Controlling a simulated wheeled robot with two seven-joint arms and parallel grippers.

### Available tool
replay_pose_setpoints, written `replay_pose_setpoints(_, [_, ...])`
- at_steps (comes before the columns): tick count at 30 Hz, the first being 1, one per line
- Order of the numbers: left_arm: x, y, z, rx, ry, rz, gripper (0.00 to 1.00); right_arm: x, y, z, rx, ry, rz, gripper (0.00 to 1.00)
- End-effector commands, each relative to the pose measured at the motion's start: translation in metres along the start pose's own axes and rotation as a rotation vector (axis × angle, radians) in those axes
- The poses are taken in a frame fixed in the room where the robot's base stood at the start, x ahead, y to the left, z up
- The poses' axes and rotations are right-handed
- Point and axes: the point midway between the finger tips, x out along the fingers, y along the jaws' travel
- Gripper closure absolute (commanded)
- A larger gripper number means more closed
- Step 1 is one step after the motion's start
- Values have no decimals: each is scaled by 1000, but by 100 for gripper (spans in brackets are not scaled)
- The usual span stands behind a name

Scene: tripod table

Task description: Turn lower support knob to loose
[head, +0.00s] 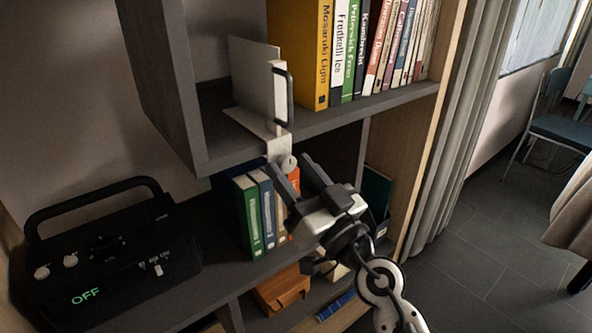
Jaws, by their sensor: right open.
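A light knob (288,163) sits under the front edge of the upper shelf, at the lower end of a white bookend-like support (262,80). The support has an upright plate and a dark handle-shaped part (283,98) at its front. My right gripper (297,178) is open just below and to the right of the knob, its fingers pointing up towards it. I cannot tell whether a finger touches the knob. No marking for loose or tight is readable. My left gripper is not in view.
Upright books (365,50) fill the upper shelf (350,113) right of the support. More books (252,215) stand on the shelf below, close behind my right gripper. A black device (105,265) reading OFF stands at the left. A curtain (470,120) hangs at the right.

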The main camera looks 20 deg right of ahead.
Motion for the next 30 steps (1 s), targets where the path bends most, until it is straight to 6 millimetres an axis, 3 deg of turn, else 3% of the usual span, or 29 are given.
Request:
replay_pose_setpoints(2, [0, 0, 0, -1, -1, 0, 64, 0, 0, 0, 0, 0, 0, 52])
replay_pose_setpoints(7, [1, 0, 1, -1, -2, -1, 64, 0, 0, 0, 0, 0, 0, 93])
replay_pose_setpoints(8, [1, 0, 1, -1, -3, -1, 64, 0, 0, 0, 0, 0, 0, 96])
replay_pose_setpoints(20, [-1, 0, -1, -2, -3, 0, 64, 0, 0, -1, -55, -4, -23, 96])
replay_pose_setpoints(30, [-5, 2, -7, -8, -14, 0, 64, 0, 2, -3, -283, -17, -116, 96])
